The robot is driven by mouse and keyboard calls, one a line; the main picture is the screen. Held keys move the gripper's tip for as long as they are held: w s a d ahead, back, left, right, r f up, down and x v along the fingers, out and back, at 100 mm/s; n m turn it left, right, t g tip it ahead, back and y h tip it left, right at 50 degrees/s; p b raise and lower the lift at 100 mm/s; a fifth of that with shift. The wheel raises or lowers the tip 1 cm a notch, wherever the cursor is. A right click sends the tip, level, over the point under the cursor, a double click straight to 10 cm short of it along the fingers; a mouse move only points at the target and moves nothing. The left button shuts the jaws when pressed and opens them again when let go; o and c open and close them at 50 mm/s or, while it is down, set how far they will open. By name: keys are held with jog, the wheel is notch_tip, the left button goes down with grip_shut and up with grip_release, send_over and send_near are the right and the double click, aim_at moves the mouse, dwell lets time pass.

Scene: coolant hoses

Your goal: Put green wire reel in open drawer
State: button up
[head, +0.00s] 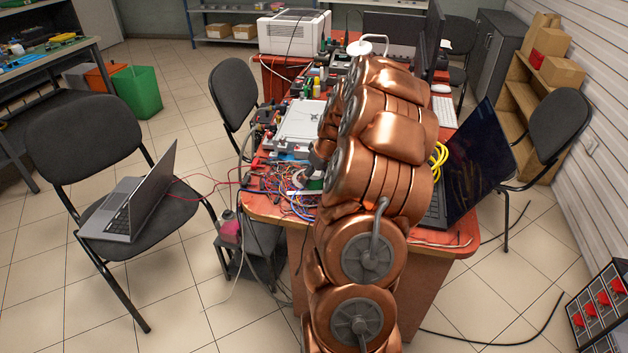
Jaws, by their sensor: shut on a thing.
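The green wire reel (314,184) shows as a small green and white piece at the left side of my arm, over the cluttered left part of the red desk (262,208). My gripper (319,168) is small in the head view and mostly hidden by my copper-coloured arm. It points down and is shut on the green wire reel. Whether the reel touches the desk top cannot be told. I cannot make out an open drawer; my arm covers much of the desk's front.
Tangled wires (285,190) and a white device (300,122) lie left of my arm. A dark laptop (478,160) and yellow cable (438,165) are right. A chair with a laptop (135,200) stands left. Floor at front left is mostly clear.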

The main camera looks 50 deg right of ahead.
jog(key=shift+c, duration=0.9)
jog(key=shift+r, duration=0.1)
